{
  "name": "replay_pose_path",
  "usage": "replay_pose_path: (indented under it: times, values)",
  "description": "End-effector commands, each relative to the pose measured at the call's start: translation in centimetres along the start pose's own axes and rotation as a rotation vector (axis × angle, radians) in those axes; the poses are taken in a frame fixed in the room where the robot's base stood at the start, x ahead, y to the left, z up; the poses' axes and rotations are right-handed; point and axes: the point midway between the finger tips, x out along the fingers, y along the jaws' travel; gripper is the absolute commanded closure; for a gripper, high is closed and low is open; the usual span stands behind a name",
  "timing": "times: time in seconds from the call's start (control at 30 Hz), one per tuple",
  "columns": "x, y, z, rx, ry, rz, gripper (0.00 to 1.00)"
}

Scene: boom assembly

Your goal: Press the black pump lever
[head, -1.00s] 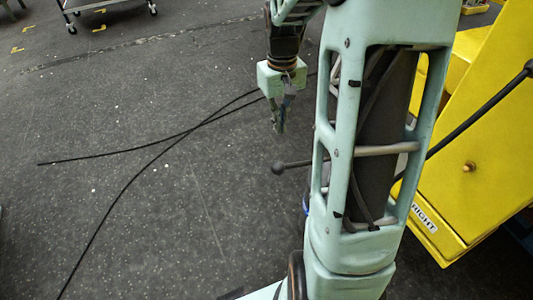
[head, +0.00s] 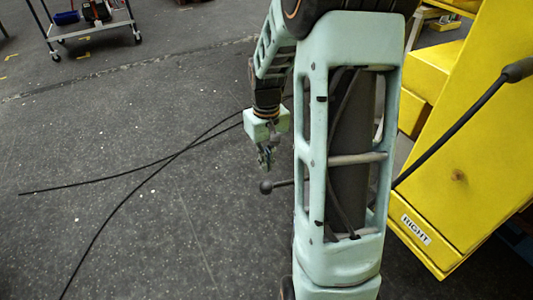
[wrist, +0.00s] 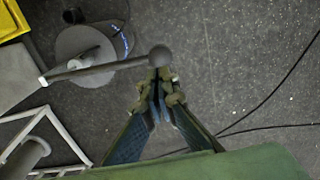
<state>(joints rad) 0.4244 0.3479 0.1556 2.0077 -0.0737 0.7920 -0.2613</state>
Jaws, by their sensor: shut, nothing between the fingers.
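A dark lever with a ball knob (head: 266,187) sticks out to the left from behind my arm in the head view. In the wrist view the same lever (wrist: 110,66) runs in from the left and its ball end lies just beyond my fingertips. My gripper (head: 265,164) is shut and empty, and it points down close above the knob. In the wrist view the fingertips (wrist: 159,82) are together, very near the knob; I cannot tell whether they touch. A longer black lever (head: 460,120) with a thick grip slants up across the yellow machine. My arm hides the lower ends of both levers.
The yellow machine (head: 470,170) with a "RIGHT" label (head: 416,229) stands on the right. Black cables (head: 130,172) lie on the grey floor at the left. A wheeled cart (head: 95,22) stands at the back left. The floor between is open.

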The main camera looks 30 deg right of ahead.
Motion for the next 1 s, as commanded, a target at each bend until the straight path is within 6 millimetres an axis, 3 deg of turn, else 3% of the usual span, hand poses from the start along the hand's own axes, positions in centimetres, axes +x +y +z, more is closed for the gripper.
replay_pose_path:
  times: [0.1, 0.3, 0.83, 1.0]
  values:
    - [2.7, 0.0, 0.1, 0.001, -0.002, -0.001, 1.00]
    - [5.2, 0.0, 0.1, 0.001, -0.002, 0.000, 1.00]
    - [6.0, 0.0, 0.0, 0.000, 0.000, 0.003, 1.00]
    - [7.9, -0.1, 0.0, -0.002, -0.003, 0.043, 1.00]
